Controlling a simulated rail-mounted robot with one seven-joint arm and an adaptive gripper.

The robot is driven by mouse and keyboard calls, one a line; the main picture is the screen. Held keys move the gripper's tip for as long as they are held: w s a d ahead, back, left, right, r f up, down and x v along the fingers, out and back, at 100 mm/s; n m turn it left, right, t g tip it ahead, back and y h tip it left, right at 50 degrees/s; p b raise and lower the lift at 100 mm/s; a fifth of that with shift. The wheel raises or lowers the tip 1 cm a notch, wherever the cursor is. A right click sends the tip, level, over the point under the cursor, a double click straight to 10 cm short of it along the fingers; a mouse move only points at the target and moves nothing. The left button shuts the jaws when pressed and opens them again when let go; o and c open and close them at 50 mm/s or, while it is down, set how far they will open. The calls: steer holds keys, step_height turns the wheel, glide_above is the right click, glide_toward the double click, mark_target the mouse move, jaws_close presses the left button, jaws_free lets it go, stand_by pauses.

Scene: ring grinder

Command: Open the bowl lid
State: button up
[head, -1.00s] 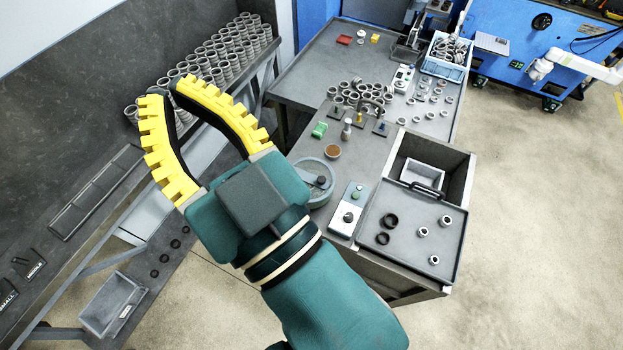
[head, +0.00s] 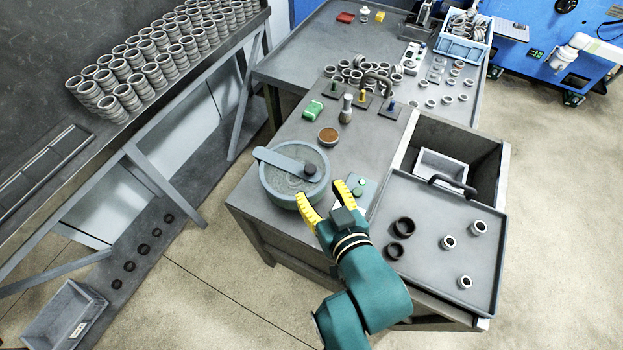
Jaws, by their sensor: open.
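The round grey grinder bowl (head: 268,190) stands at the near left corner of the workbench in the head view. A speckled grey round surface fills its top. A flat grey bar (head: 282,161) with a dark knob (head: 310,170) lies across it and sticks out past the left rim. I cannot tell whether the bar is part of the lid. My gripper (head: 318,190), with yellow ribbed fingers, is open and empty at the bowl's near right edge. Its left finger overlaps the bowl's rim in the picture; contact cannot be told.
A control box (head: 362,188) with a green button is right of my gripper, partly hidden. A brown-filled cup (head: 328,137) and a green block (head: 313,109) stand behind the bowl. A grey tray (head: 425,267) with rings lies to the right. Stacked rings (head: 160,55) fill the left shelf.

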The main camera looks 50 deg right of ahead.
mark_target(311, 169)
step_height(311, 169, down, 6)
steer(key=s+d+b, duration=0.1)
steer(key=s+b, duration=0.1)
steer(key=s, duration=0.1)
steer(key=shift+m+g, duration=0.3)
steer(key=x, duration=0.5)
steer(key=b+x, duration=0.1)
steer(key=x, duration=0.5)
steer(key=r+x, duration=0.1)
steer(key=x, duration=0.4)
steer(key=shift+w+d, duration=0.4)
steer(key=shift+f, duration=0.1)
jaws_close()
